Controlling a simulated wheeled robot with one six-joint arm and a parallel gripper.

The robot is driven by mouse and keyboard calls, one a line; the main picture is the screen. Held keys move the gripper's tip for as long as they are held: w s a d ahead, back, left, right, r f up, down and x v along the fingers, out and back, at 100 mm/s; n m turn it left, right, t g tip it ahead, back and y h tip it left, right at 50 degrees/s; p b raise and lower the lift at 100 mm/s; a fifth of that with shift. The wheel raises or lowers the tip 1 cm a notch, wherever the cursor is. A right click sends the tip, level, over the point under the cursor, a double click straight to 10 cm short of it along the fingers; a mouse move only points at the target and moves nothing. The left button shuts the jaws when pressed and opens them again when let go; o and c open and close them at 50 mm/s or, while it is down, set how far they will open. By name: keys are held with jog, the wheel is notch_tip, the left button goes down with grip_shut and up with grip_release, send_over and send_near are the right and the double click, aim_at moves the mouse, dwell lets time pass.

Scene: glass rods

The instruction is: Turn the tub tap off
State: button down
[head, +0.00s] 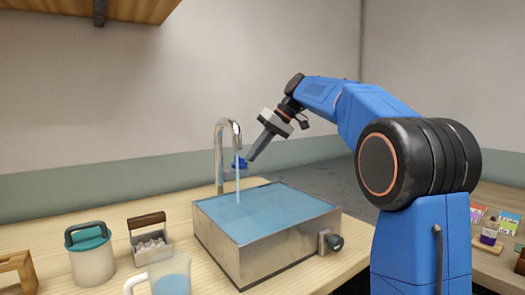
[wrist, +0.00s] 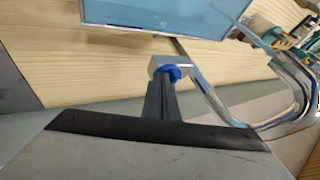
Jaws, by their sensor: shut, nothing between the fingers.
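The metal tub (head: 300,238) stands on the wooden counter, full of blue water. The chrome tap (head: 219,150) rises behind it and curves over it. A thin blue stream (head: 238,182) runs from the spout into the tub. The tap's small blue handle (head: 241,163) sits beside the spout in the head view; it also shows in the wrist view (wrist: 174,72) on a metal block. My gripper (head: 252,157) is shut and empty, angled down with its tips at the blue handle. In the wrist view the fingers (wrist: 161,88) overlap the handle's lower edge; I cannot tell whether they touch.
A dark knob (head: 334,242) sticks out of the tub's front. On the counter are a teal-lidded jar (head: 92,262), a handled caddy of pale stones (head: 153,246) and a jug of blue liquid (head: 172,277). A wooden shelf (head: 60,8) hangs at upper left.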

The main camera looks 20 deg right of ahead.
aim_at(240, 165)
jog(key=shift+s+a, duration=0.1)
jog(key=shift+a, duration=0.25)
jog(key=shift+s+a+m+t, duration=0.1)
jog(key=shift+s+m+t, duration=0.15)
jog(key=shift+m+t, duration=0.25)
dwell(0.3)
jog(key=shift+s+a+m+t+h, duration=0.3)
jog(key=shift+m+t+h, duration=0.1)
jog(key=shift+m, duration=0.5)
jog(key=shift+s+a+m+t+h, duration=0.15)
jog(key=shift+s+m+t+h, duration=0.2)
jog(key=shift+m, duration=0.55)
jog(key=shift+s+a, duration=0.45)
jog(key=shift+a, duration=0.3)
jog(key=shift+s+a, duration=0.1)
jog(key=shift+a, duration=0.9)
